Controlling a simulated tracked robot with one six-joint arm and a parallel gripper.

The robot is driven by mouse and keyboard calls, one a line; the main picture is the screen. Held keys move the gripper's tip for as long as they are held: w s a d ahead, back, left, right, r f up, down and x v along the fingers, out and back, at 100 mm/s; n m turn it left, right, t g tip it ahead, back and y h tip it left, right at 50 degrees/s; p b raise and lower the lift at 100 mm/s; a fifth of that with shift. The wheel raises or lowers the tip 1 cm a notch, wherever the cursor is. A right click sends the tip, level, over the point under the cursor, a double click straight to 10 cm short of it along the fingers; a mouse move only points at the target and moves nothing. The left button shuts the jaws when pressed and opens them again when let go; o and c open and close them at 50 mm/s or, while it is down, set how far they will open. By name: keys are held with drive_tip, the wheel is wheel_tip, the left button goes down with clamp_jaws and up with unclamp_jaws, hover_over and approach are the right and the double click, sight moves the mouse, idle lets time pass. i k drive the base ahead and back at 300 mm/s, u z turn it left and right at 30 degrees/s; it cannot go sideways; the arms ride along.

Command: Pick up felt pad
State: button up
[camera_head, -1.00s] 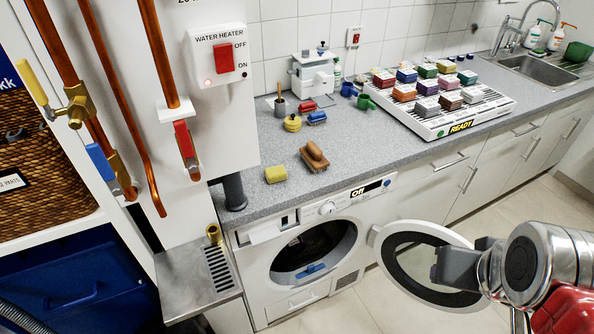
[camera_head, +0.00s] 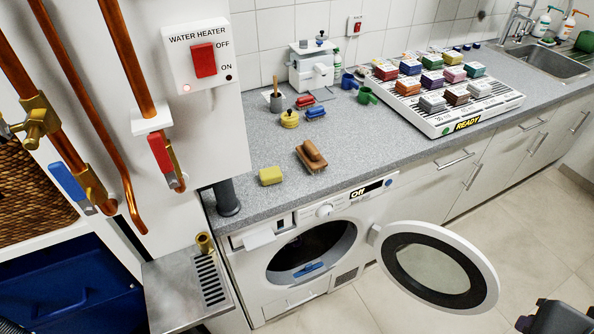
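I cannot tell for sure which object is the felt pad. A yellow block (camera_head: 271,175) lies near the counter's front edge, above the washer. A brown block with a rounded top (camera_head: 311,157) lies to its right. Small red (camera_head: 305,102) and blue (camera_head: 316,113) pieces lie farther back. Several colored, labeled blocks (camera_head: 432,103) stand on the white slotted tray (camera_head: 410,120) marked READY. My gripper (camera_head: 556,318) shows only as a dark part at the bottom right corner, cut off by the frame. It is far from the counter items, and its fingers cannot be made out.
The washer (camera_head: 300,262) stands under the counter (camera_head: 345,170), its round door (camera_head: 441,266) swung open over the floor. A white dispenser (camera_head: 311,70), cups and a yellow pot (camera_head: 289,119) stand at the back. Copper pipes and the heater switch (camera_head: 204,60) are at left. Floor at right is clear.

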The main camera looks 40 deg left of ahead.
sight(272, 176)
drive_tip(key=z, duration=0.25)
drive_tip(key=i, duration=1.25)
drive_tip(key=u, duration=3.25)
